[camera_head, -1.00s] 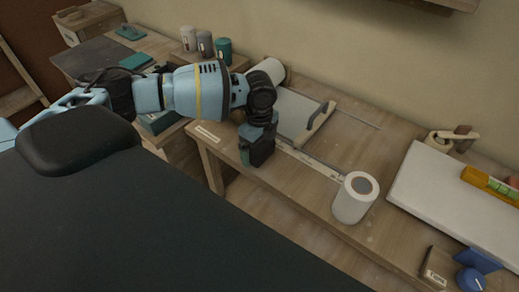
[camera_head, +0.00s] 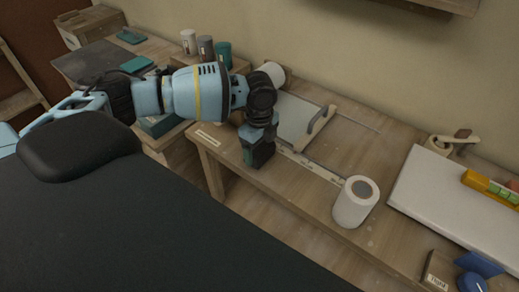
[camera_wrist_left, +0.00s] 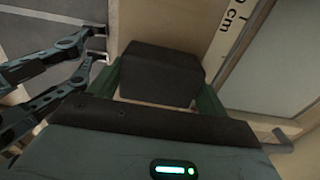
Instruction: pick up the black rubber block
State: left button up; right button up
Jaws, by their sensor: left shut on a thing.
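The black rubber block (camera_wrist_left: 160,74) is a plain dark block in the left wrist view. It sits between the two green fingers of my left gripper (camera_wrist_left: 160,88), which is shut on it. In the head view my left gripper (camera_head: 258,154) points down at the near left edge of the wooden workbench (camera_head: 310,190). The block is hard to tell from the dark gripper there. I cannot tell whether the block is clear of the bench top. My right gripper is not in view.
A trowel-like plate with a handle (camera_head: 316,122) and a ruler (camera_head: 310,166) lie right of the gripper. A white board (camera_head: 465,205) with a yellow level (camera_head: 490,186) lies farther right.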

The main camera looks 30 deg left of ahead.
pick_arm(q)
notch_tip(320, 180, up, 2)
jog(key=shift+r, duration=0.25)
jog(key=shift+s+a+r, duration=0.2)
jog(key=shift+s+a, duration=0.05)
jog(key=shift+s, duration=0.35)
jog(key=s+a+r, duration=0.1)
jog(key=s+a, duration=0.3)
jog(key=s, duration=1)
jog(key=shift+r+p, duration=0.15)
jog(key=shift+p, duration=0.3)
